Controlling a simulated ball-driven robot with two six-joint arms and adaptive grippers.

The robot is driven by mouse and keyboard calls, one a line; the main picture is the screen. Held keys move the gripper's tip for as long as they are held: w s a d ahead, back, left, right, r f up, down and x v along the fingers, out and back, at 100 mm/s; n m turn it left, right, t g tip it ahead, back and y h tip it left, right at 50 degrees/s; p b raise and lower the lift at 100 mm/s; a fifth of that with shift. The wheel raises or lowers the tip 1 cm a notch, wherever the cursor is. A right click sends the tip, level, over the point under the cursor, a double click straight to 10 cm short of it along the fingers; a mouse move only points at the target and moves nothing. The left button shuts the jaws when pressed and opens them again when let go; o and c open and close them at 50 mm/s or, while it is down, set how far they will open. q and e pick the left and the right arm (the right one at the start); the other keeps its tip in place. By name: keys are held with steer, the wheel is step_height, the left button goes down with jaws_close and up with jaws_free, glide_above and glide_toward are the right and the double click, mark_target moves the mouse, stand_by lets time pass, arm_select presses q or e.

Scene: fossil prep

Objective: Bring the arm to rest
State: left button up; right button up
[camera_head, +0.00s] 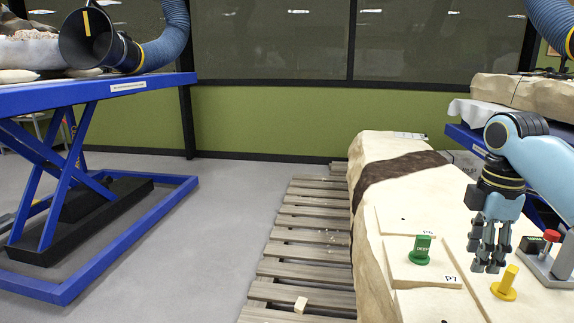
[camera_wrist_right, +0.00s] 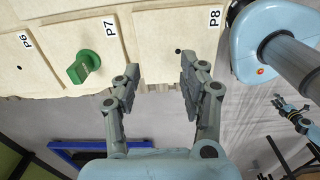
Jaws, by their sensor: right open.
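My right gripper (camera_head: 487,262) points down above the pale block (camera_head: 405,172), to the right of the green marker (camera_head: 421,252). Its fingers are apart and hold nothing. In the right wrist view the open fingers (camera_wrist_right: 158,82) frame the block's edge near label P8, with a small dark hole between them. The green marker stands upright beside label P7 in both views. A small blue and dark shape at the right of the right wrist view looks like my left gripper (camera_wrist_right: 291,108); its jaws are too small to read.
A yellow marker (camera_head: 506,284) stands on the block close to my right gripper. A device with a red knob (camera_head: 551,236) is right of it. A slatted pallet (camera_head: 310,225) lies under the block. A blue lift table (camera_head: 120,88) is at left, with clear floor between.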

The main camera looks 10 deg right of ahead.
steer(key=s+a+f+m, duration=0.1)
steer(key=s+f, duration=0.1)
steer(key=s+a+f, duration=0.2)
steer(key=s+a+f+m, duration=0.1)
steer(key=s+a+f, duration=0.1)
steer(key=shift+s+m+t, duration=0.1)
steer(key=shift+m+t, duration=0.2)
steer(key=s+a+m+t, duration=0.1)
steer(key=s+a+m, duration=0.35)
steer(key=s, duration=0.55)
steer(key=s+a+m+t, duration=0.1)
steer(key=s+a+m, duration=0.4)
steer(key=s, duration=0.5)
steer(key=s+d+f+m+g, duration=0.1)
steer(key=d+f, duration=0.1)
steer(key=f, duration=1)
steer(key=s+d+f, duration=0.1)
steer(key=f, duration=1.2)
steer(key=s+d+f+g, duration=0.1)
steer(key=s+f, duration=1.4)
steer(key=s, duration=0.4)
steer(key=shift+f+h, duration=0.3)
steer(key=shift+f, duration=0.05)
steer(key=shift+d, duration=0.1)
